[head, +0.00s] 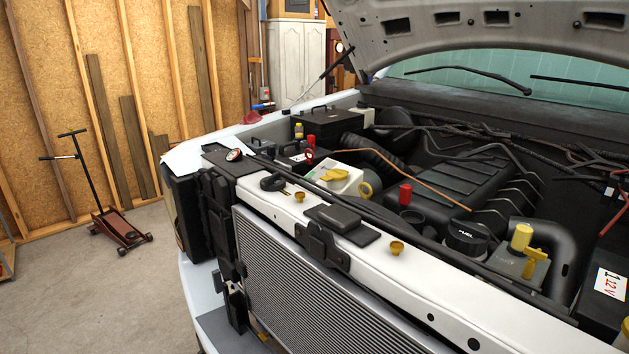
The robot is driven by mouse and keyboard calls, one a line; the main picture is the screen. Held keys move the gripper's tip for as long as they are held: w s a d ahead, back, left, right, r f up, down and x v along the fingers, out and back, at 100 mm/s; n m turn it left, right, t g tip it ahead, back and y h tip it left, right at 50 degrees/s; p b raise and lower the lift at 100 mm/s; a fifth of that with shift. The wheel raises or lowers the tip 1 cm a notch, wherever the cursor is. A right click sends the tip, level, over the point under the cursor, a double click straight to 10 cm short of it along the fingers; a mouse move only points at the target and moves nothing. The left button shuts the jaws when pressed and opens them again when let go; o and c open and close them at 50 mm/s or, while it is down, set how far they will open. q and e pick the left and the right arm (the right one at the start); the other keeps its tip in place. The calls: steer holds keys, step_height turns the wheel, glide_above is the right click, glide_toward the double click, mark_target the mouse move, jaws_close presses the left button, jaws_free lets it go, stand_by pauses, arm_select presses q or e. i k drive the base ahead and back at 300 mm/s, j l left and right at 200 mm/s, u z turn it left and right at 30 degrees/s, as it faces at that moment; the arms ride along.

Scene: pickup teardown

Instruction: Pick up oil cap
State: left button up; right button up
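I cannot tell for sure which part is the oil cap. A black round cap lettered "FUEL" (466,234) sits in the engine bay at centre right. A yellow knob-shaped cap (522,236) stands on a grey box to its right, with a yellow handle (535,266) beside it. A yellow cap (333,175) lies on a white container at the left of the bay. A red cylinder (405,194) stands near the engine cover. Small brass-coloured pieces (397,248) and (299,196) sit on the white front crossmember. Neither of my grippers is in view.
The raised hood (470,25) hangs above the bay. The radiator (310,285) faces front below the white crossmember (440,278). A black "12V" battery (603,290) is at the right. A red floor jack (120,230) stands at the left, with bare floor around it.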

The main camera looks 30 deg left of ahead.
mark_target(273, 181)
steer(key=j+z, duration=0.3)
steer(key=k+j+z, duration=0.15)
steer(key=j+z, duration=0.15)
steer(key=j, duration=0.2)
steer(key=k+j+z, duration=0.15)
steer(key=j+z, duration=0.15)
steer(key=j, duration=0.1)
